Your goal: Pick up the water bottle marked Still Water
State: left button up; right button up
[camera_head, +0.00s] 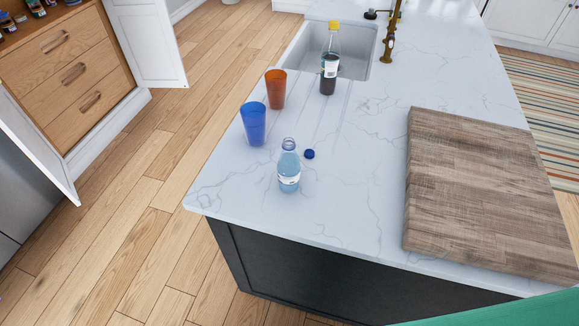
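A clear water bottle (289,168) with a white label stands upright and uncapped on the white marble island. The print on its label is too small to read. A small dark blue cap (309,154) lies on the counter just right of and behind it. Neither of my grippers is in view, and nothing touches the bottle.
A blue cup (253,124) and an orange cup (276,89) stand behind the bottle, to its left. A dark bottle with a yellow cap (329,62) stands by the sink (352,47). A thick wooden board (490,190) covers the right side. Counter in front of the bottle is clear.

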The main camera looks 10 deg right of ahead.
aim_at(288, 168)
jog(key=k+j+z, duration=0.2)
jog(key=k+j, duration=0.55)
jog(key=j, duration=0.15)
